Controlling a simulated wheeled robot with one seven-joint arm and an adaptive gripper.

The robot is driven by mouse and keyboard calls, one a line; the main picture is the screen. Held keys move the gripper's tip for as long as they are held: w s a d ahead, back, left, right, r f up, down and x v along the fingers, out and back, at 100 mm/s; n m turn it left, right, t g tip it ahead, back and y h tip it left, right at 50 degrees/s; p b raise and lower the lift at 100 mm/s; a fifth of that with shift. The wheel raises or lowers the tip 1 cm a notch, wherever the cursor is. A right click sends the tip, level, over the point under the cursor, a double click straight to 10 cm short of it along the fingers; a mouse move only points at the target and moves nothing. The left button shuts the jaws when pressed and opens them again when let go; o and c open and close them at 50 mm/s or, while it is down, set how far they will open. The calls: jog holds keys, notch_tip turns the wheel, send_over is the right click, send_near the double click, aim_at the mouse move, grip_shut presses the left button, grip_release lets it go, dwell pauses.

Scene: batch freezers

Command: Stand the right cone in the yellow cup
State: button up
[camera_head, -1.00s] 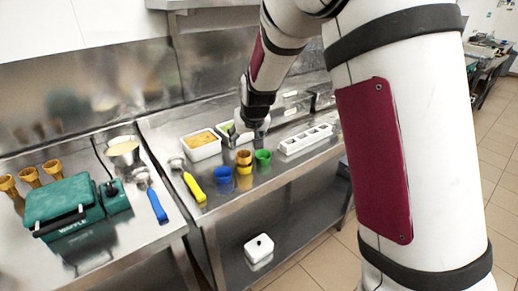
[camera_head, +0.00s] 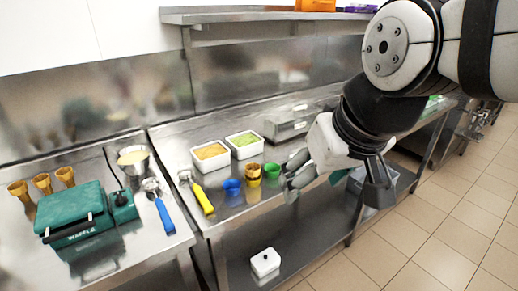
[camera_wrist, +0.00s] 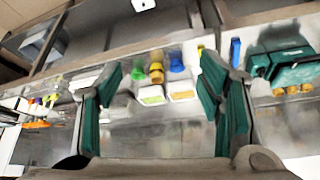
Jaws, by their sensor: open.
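Three brown cones stand in a row behind the green waffle maker at the left; the right cone (camera_head: 65,176) is nearest the metal pot. They also show small in the wrist view (camera_wrist: 306,87). The yellow cup (camera_head: 254,183) stands between the blue cup (camera_head: 232,187) and the green cup (camera_head: 272,171). A brownish cone-like piece (camera_head: 253,170) seems to stand upright in it; the wrist view shows this stack (camera_wrist: 156,70) too.
The green waffle maker (camera_head: 72,214), metal pot (camera_head: 133,162) and blue-handled scoop (camera_head: 162,210) are on the left table. The yellow-handled scoop (camera_head: 202,199) and two white tubs (camera_head: 210,156) are near the cups. A white box (camera_head: 265,263) is on the lower shelf.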

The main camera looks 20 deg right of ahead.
jog(key=s, duration=0.5)
jog(key=shift+d+f, duration=0.15)
jog(key=shift+f, duration=0.2)
jog(key=shift+w, duration=0.1)
dwell(0.4)
